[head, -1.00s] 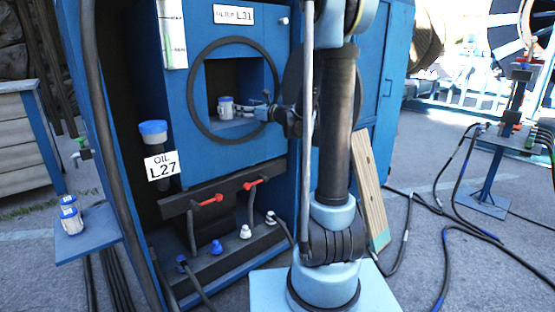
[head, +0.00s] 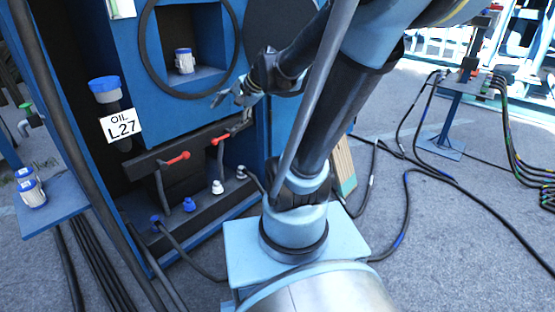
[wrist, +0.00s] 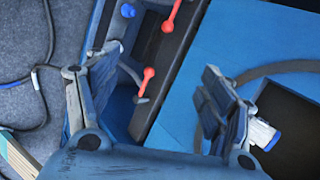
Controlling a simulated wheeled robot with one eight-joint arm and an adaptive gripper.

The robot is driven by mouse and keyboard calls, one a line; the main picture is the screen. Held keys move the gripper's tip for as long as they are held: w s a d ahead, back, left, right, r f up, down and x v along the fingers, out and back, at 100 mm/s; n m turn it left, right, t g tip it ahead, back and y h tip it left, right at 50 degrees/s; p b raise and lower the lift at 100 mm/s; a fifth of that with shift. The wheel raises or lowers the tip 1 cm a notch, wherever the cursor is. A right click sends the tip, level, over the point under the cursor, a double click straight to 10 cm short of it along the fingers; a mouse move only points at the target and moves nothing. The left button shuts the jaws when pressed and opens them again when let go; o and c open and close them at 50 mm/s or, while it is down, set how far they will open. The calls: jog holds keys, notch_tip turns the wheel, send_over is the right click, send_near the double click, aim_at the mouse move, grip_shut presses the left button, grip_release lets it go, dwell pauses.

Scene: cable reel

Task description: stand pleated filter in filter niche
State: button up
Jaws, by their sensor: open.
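A white pleated filter (head: 184,61) with a blue band at its top stands upright on the floor of the square filter niche (head: 210,76), inside a round black ring on the blue cabinet. My gripper (head: 238,97) is open and empty outside the niche, below and right of the filter and apart from it. In the wrist view my open gripper (wrist: 158,72) has nothing between its fingers. The filter (wrist: 263,134) shows there beside the right finger, which partly hides it, with the dark niche opening (wrist: 292,128) around it.
Two white, blue-banded canisters (head: 32,187) stand on a blue side shelf (head: 62,204) at left. A hose stand (head: 447,130) and cables lie at right.

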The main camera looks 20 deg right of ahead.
jog(key=s+d+f+n+g+h, duration=0.1)
jog(key=s+d+f+n+h, duration=0.2)
jog(key=s, duration=0.5)
jog(key=s+d+f+n+g+h, duration=0.2)
jog(key=s+d+f+n, duration=0.3)
jog(key=s+d, duration=0.3)
jog(key=shift+s+d+f+n+h, duration=0.35)
jog(key=shift+d+f+h, duration=0.5)
jog(key=shift+d, duration=0.3)
